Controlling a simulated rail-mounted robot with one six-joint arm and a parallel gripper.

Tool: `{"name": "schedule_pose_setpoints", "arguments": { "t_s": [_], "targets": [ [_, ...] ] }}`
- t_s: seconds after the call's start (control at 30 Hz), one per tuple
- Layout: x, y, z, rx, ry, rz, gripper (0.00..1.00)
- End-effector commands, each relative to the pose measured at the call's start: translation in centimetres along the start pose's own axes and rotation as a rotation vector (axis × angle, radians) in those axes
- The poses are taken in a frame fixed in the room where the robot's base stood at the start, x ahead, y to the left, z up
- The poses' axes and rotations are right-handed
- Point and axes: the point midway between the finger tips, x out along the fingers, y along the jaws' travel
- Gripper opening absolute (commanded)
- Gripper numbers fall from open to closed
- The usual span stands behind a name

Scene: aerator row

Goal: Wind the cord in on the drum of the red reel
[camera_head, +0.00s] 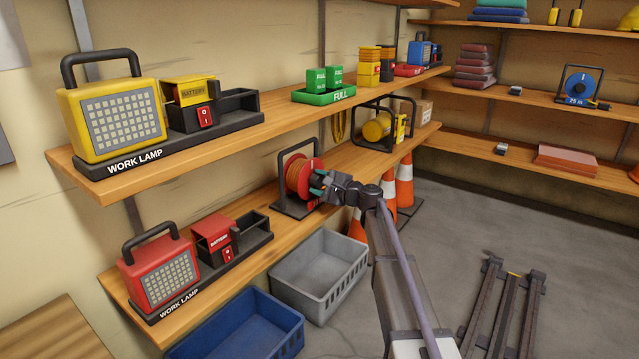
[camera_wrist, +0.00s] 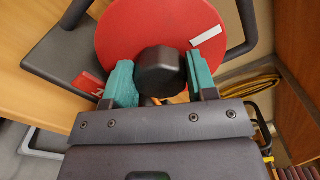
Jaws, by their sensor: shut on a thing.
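The red reel (camera_head: 318,166) stands in a black frame on the lower shelf, with orange cord (camera_head: 293,176) on its drum. In the wrist view its red side disc (camera_wrist: 125,35) faces me, with a white mark near the right edge of the disc. My gripper (camera_head: 319,184) is at the front of this disc. Its teal fingers (camera_wrist: 160,80) are shut on the black knob (camera_wrist: 160,68) of the reel, one finger on each side.
A grey crate (camera_head: 318,270) and a blue crate (camera_head: 240,330) stand on the floor below the shelf. Orange cones (camera_head: 404,180) stand just right of the reel. A yellow reel (camera_head: 377,127) in a black frame is farther along the lower shelf (camera_head: 250,215). The upper shelf runs above.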

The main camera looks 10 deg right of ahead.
Motion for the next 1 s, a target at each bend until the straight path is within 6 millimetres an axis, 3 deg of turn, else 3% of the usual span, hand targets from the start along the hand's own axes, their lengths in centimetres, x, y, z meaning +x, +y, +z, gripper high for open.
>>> {"name": "schedule_pose_setpoints", "arguments": {
  "t_s": [0.23,0.27,0.5,0.77,0.87,1.0],
  "targets": [
    [0.0,0.0,0.0,0.002,0.0,0.0,0.28],
    [0.0,0.0,0.0,0.002,0.0,0.0,0.54],
    [0.0,0.0,0.0,0.001,0.0,0.0,0.77],
    [-0.2,0.0,0.0,0.0,0.0,0.0,0.77],
    [-1.3,0.0,0.1,0.0,0.001,-0.001,0.77],
    [-4.6,0.1,0.1,0.0,0.002,-0.001,0.77]
  ]
}}
